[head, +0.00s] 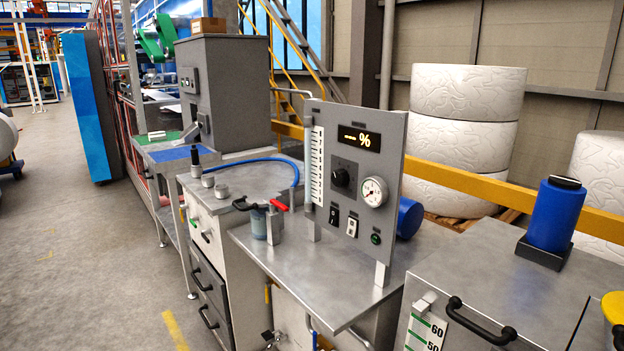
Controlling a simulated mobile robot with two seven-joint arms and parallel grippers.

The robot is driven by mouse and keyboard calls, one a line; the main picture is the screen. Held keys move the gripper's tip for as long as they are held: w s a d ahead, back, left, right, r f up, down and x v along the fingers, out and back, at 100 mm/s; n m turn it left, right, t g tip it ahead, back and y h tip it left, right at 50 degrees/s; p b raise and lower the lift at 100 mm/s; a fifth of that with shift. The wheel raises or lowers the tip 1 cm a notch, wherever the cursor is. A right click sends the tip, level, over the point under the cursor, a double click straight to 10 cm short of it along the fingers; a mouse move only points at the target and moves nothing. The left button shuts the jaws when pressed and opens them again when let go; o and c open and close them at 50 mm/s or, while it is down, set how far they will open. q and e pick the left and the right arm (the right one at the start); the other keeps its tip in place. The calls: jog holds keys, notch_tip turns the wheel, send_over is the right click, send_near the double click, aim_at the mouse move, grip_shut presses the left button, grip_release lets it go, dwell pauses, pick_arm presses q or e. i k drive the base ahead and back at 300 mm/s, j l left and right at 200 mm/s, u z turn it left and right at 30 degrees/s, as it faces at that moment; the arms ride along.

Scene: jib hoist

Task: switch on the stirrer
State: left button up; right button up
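A grey upright control panel (395,150) stands on a steel bench (345,275) in the middle of the head view. It carries a display (358,138) with dashes and a percent sign in yellow, a black rotary knob (341,177) and a round white dial gauge (374,192). Below these are a black rocker switch (333,214), a white-plated switch (352,226) and a small round green-centred button or lamp (376,238). The switch markings are too small to read. I cannot tell which one belongs to the stirrer. Neither of my grippers is in view.
Left of the panel are a red-handled valve (278,205), a blue hose (260,160) and a drawer cabinet (208,270). At right is a grey cabinet (490,265) with a black handle (480,322) and a blue cylinder (555,213). Open floor (90,260) lies at left.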

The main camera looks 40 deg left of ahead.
aim_at(351, 231)
jog(key=u, duration=1.05)
